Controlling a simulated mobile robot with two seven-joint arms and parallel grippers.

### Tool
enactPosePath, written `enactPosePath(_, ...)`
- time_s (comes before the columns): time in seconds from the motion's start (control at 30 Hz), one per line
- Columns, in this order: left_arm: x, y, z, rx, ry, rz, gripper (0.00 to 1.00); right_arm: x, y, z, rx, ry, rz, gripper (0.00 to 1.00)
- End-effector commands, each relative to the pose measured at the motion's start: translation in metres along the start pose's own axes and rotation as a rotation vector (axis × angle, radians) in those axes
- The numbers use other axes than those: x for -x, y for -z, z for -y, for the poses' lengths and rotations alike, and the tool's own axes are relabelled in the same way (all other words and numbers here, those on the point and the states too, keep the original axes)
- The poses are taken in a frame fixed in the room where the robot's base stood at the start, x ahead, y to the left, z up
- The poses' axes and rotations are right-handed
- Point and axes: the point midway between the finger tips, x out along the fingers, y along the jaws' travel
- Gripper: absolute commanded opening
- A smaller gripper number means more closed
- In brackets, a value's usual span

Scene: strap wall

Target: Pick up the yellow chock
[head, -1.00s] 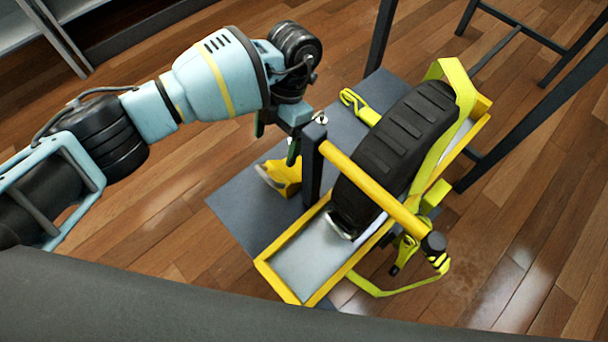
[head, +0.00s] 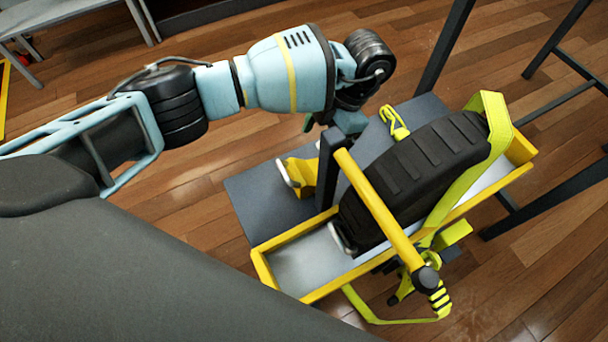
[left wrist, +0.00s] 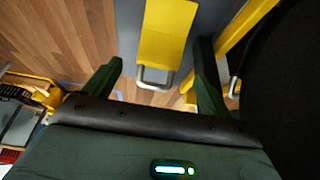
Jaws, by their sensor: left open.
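The yellow chock (head: 298,173) stands on the dark grey platform beside a dark post, with a small metal handle at its left end. The post hides part of it. In the left wrist view the chock (left wrist: 167,35) lies ahead between my fingers, its metal handle toward me. My left gripper (left wrist: 160,58) is open, with one green finger on each side and nothing held. In the head view my left gripper (head: 322,128) is just beyond the chock and partly hidden by the wrist and post. I cannot tell its exact height above the chock. My right gripper is out of view.
A black wheel (head: 415,170) sits in a yellow-edged tray (head: 300,268) right of the chock, with a yellow-green strap (head: 490,125) over it. A yellow bar (head: 380,208) crosses in front of the wheel. Dark frame posts stand behind. Wood floor is open at left.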

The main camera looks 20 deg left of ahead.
Motion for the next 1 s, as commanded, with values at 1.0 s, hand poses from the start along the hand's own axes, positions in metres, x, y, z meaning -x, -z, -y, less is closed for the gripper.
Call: enactPosePath(1.0,-0.108,-0.004,0.003,-0.001,0.002,-0.002,0.84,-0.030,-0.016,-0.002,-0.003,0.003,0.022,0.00)
